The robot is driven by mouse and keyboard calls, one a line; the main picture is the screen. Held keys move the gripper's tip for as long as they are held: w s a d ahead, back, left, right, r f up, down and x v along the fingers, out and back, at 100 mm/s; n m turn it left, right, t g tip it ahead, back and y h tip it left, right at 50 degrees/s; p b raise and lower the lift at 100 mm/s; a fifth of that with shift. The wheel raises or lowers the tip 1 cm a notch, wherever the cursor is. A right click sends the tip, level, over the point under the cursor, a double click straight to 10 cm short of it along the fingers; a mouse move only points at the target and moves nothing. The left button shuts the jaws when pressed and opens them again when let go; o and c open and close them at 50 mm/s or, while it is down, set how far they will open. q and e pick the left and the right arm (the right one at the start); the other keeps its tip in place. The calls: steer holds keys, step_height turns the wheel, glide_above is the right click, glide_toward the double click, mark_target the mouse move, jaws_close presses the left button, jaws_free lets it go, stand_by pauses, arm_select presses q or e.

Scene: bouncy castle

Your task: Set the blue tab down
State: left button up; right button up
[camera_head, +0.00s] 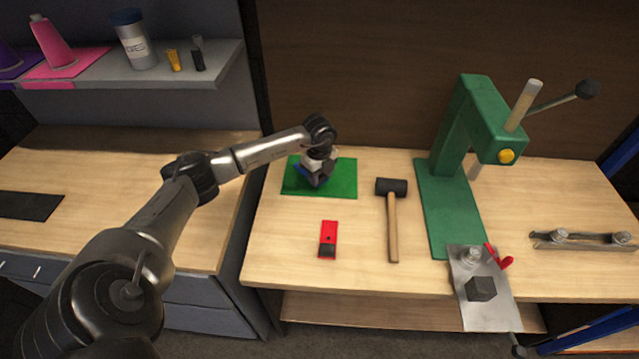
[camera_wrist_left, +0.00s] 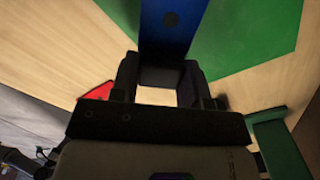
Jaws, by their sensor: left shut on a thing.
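The blue tab (camera_wrist_left: 172,30) is a flat blue strip with a dark round spot, between the fingers of my left gripper (camera_wrist_left: 165,85) in the left wrist view. In the head view my left gripper (camera_head: 318,180) is over the green mat (camera_head: 340,185), shut on the tab. Only a small blue bit of the tab (camera_head: 301,174) shows there; the rest is hidden by the gripper. The green mat also shows behind the tab in the left wrist view (camera_wrist_left: 255,35). I cannot tell whether the tab touches the mat. My right gripper is not in view.
A red tab (camera_head: 328,238) with a dark end lies in front of the mat. A black mallet (camera_head: 392,215) lies to its right. A green press (camera_head: 450,190) stands further right, with a metal plate (camera_head: 485,305) at its front. Bare wood surrounds the mat.

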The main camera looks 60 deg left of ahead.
mark_target(319, 189)
arm_select(q)
step_height(319, 189, down, 4)
steer(key=shift+r+b, duration=0.15)
steer(key=shift+b, duration=0.25)
steer(key=o, duration=0.9)
step_height(319, 189, up, 11)
steer(key=shift+r+p, duration=0.1)
steer(key=shift+p, duration=1)
steer(key=shift+r, duration=0.5)
